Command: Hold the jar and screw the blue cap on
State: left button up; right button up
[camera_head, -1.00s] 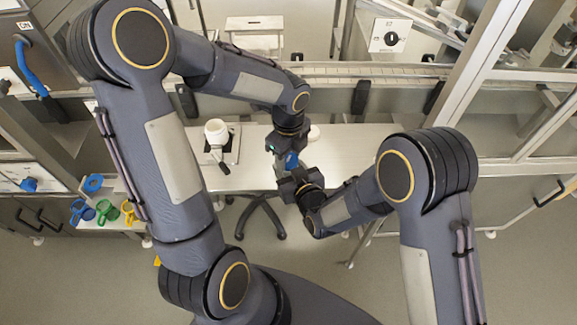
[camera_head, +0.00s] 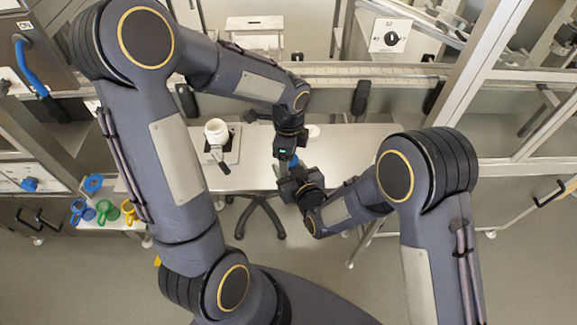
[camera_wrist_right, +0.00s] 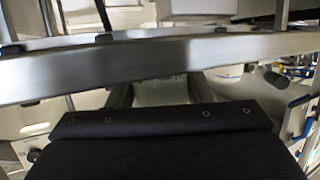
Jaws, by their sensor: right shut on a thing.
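The blue cap (camera_head: 293,161) is a small blue patch in the head view, mostly hidden between my two grippers. My left gripper (camera_head: 287,160) reaches down to it from above; its fingers are too small and covered to tell open from shut. My right gripper (camera_head: 283,173) is just below, shut on the jar. In the right wrist view a pale, see-through form, apparently the jar (camera_wrist_right: 160,92), sits between the two dark fingers of the right gripper (camera_wrist_right: 160,90). I cannot tell whether the cap touches the jar.
A white round item (camera_head: 313,131) lies behind my left gripper. The table's right part is clear.

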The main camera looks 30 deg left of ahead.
pick_arm(q)
jog(key=shift+n, duration=0.3)
jog(key=n, duration=0.4)
jog(key=shift+w+d+r+n, duration=0.1)
jog(key=shift+d+n, duration=0.15)
jog(key=shift+n, duration=0.65)
jog(key=n, duration=0.3)
jog(key=shift+d, duration=0.15)
jog(key=shift+n, duration=0.8)
jog(key=shift+c, duration=0.7)
jog(key=shift+o, duration=0.5)
jog(key=shift+d+n, duration=0.1)
jog(key=shift+n, duration=0.4)
jog(key=shift+s, duration=0.2)
